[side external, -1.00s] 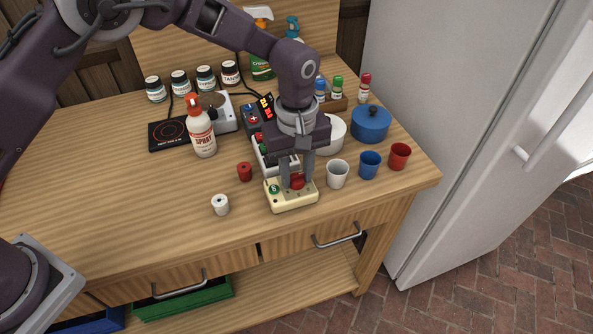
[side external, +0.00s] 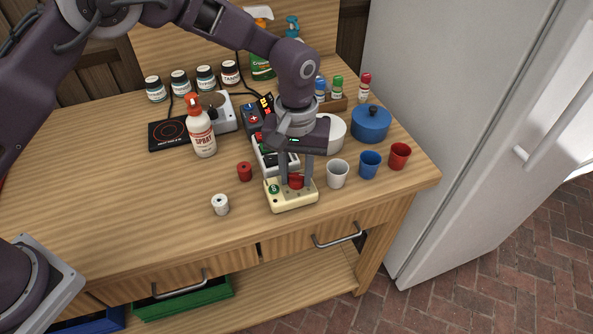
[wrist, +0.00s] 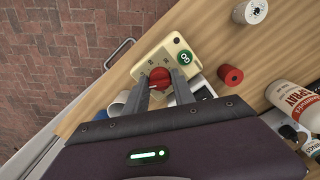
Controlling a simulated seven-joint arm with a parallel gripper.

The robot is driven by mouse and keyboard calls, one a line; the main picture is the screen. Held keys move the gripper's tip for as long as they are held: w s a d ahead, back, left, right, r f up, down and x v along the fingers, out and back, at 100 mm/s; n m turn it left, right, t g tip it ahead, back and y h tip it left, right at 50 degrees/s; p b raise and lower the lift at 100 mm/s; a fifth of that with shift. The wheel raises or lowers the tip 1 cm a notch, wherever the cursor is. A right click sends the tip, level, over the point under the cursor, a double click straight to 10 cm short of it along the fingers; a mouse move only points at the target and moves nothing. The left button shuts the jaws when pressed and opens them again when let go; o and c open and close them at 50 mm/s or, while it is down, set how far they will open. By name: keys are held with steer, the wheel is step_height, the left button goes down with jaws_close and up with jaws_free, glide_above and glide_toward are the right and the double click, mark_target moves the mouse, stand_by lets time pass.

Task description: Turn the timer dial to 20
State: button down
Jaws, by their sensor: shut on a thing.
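The timer is a cream box (side external: 293,203) near the front edge of the table. My gripper (side external: 297,181) points down over the box and is shut on the red dial, one finger on each side. In the wrist view the fingers (wrist: 161,84) close around the red dial (wrist: 159,77) on the cream box (wrist: 151,54). The dial's pointer and the marks around it are too small or covered to read.
A white cup (side external: 337,174), a blue cup (side external: 369,165) and a red cup (side external: 399,156) stand to the right. A red spool (side external: 244,172) and a white spool (side external: 220,205) stand to the left. A white device with buttons (side external: 272,158) sits close behind the timer.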

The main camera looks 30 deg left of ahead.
mark_target(296, 174)
steer(key=m, duration=1.3)
steer(key=shift+m, duration=0.3)
steer(key=shift+w, duration=0.1)
stand_by(0.4)
steer(key=c, duration=1.3)
jaws_free()
steer(key=shift+c, duration=0.2)
step_height(296, 174, up, 7)
steer(key=shift+r, duration=0.1)
